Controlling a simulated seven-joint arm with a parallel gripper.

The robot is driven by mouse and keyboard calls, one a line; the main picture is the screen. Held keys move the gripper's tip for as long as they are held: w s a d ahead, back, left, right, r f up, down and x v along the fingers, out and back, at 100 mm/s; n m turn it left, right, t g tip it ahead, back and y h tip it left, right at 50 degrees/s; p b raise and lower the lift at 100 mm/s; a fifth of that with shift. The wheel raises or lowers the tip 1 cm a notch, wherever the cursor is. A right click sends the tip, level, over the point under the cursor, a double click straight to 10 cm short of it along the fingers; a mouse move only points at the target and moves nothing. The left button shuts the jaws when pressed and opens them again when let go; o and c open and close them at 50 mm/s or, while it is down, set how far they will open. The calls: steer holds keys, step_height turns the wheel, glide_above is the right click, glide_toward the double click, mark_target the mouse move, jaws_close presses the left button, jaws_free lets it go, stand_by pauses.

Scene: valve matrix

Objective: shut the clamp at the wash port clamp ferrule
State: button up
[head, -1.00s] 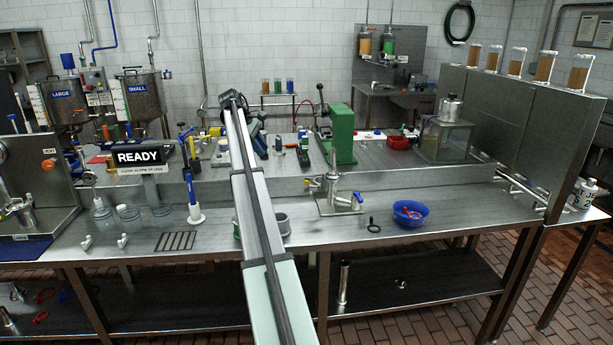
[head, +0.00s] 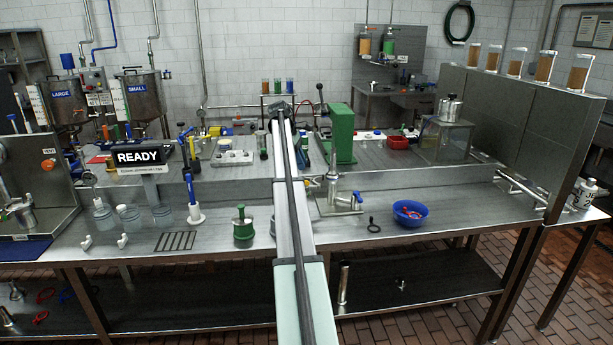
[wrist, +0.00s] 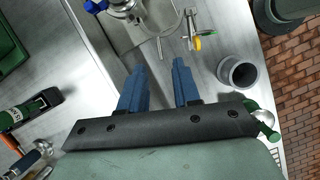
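A steel upright fitting (head: 333,180) with a blue lever stands on a plate on the front bench, just right of my arm in the head view. I take it to be the wash port, but its label is not readable. In the wrist view its round steel top (wrist: 124,8) with blue parts is cut by the top edge. Beside it there is a small metal piece with a yellow-tipped lever (wrist: 197,43); it may be the clamp, and whether it is shut I cannot tell. My gripper (wrist: 160,66) has two blue fingers apart with nothing between them, short of these parts. In the head view my arm hides it.
A grey open cup (wrist: 238,73) is right of my fingers in the wrist view. A green block (head: 342,135) stands behind.

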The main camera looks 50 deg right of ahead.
mark_target(313, 182)
steer(key=shift+x, duration=3.05)
jaws_close()
